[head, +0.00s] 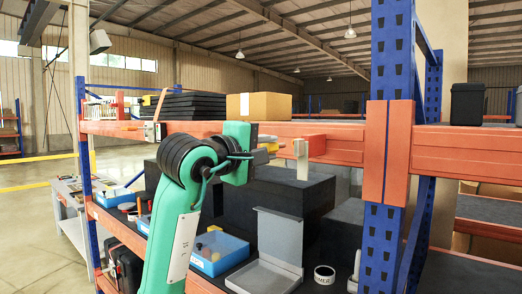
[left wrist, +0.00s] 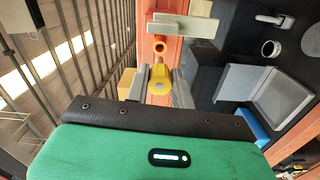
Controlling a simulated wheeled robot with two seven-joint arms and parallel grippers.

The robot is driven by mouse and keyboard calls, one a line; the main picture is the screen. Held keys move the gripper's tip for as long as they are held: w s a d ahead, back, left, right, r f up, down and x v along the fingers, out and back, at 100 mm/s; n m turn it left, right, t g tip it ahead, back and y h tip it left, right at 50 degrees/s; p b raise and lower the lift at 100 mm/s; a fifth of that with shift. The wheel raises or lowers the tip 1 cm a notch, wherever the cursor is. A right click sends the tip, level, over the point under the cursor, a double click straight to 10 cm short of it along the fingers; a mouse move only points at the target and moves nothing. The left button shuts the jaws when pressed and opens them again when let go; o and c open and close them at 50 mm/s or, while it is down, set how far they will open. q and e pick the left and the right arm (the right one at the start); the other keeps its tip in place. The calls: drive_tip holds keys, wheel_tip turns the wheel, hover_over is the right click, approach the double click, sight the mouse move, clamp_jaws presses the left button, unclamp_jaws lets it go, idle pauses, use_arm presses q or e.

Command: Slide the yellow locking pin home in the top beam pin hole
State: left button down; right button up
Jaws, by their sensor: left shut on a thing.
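My left gripper (head: 266,148) is at the front of the orange top beam (head: 340,139). It is shut on the yellow locking pin (left wrist: 160,84), which sits between the two grey fingers in the left wrist view. The pin's narrow end points at a round orange socket (left wrist: 160,46) with a dark opening, beside a pale plate (left wrist: 184,26). The plate also shows in the head view (head: 301,158), just right of the gripper. The pin looks roughly lined up with the socket; I cannot tell whether its tip touches or enters it. My right gripper is not in view.
A cardboard box (head: 259,106) and a black stack stand on the top shelf. A blue upright (head: 382,235) rises to the right. Below are dark blocks, an open grey case (head: 278,245), a tape roll (head: 324,274) and a blue bin (head: 219,254).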

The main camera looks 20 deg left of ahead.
sight(285, 145)
use_arm(q)
drive_tip(key=x, duration=0.3)
drive_tip(key=shift+w+d, duration=0.15)
drive_tip(key=shift+w, duration=0.1)
drive_tip(key=shift+s, duration=0.1)
idle(0.5)
drive_tip(key=shift+b, duration=0.3)
idle(0.4)
drive_tip(key=shift+w+d, duration=0.15)
drive_tip(key=shift+w, duration=0.45)
idle(0.4)
drive_tip(key=shift+x, duration=1)
